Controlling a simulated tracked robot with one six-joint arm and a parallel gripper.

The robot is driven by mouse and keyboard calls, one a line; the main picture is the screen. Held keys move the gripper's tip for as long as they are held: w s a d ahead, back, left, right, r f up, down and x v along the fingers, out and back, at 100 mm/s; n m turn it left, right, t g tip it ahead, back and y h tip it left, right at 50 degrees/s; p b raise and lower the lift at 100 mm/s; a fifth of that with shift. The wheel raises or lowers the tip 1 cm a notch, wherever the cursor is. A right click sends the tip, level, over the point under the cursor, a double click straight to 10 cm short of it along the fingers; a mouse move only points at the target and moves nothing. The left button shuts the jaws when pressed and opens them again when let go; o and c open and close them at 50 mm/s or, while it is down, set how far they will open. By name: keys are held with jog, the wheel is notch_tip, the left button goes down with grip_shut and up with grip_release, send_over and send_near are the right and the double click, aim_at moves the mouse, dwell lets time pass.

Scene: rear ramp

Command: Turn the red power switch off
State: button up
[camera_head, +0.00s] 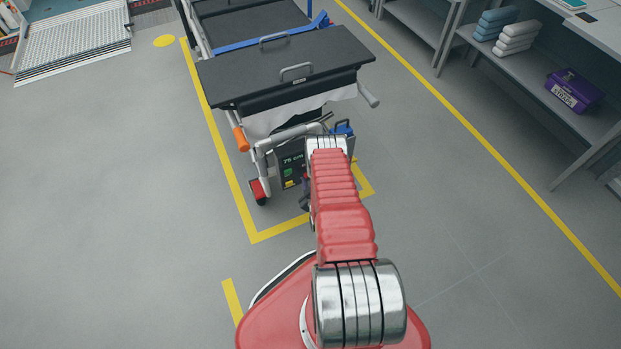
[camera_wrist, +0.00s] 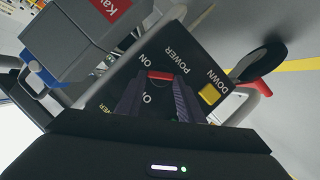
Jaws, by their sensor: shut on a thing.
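The red power switch (camera_wrist: 160,75) shows as a narrow red bar on a black control panel (camera_wrist: 190,68) in the wrist view. The panel reads POWER, with ON near the upper left of the switch and O lower down. My gripper (camera_wrist: 158,88) has its two dark fingers at the switch and is shut on it. The fingers hide much of the switch, so its exact position is hard to tell. In the head view my arm covers part of the panel (camera_head: 291,169) at the cart's near end; the switch is not visible there.
A yellow button (camera_wrist: 210,94) marked DOWN sits right of the switch. A grey box with a red label (camera_wrist: 85,40) is close at upper left. The black-topped cart (camera_head: 285,65) stands inside yellow floor lines. A shelf unit (camera_head: 545,85) is at right.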

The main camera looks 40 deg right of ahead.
jog(key=n+h, duration=0.1)
jog(key=n, duration=0.1)
jog(key=f+n+t+h, duration=0.1)
jog(key=n, duration=0.2)
jog(key=a+n+h, duration=0.1)
jog(key=n, duration=0.2)
jog(key=shift+w+a+f+t+h, duration=0.1)
jog(key=shift+w+f+t+h, duration=0.05)
jog(key=shift+f+t+h, duration=0.2)
jog(key=shift+n, duration=0.3)
jog(key=o, duration=1.1)
jog(key=shift+r, duration=0.15)
jog(key=shift+c, duration=0.2)
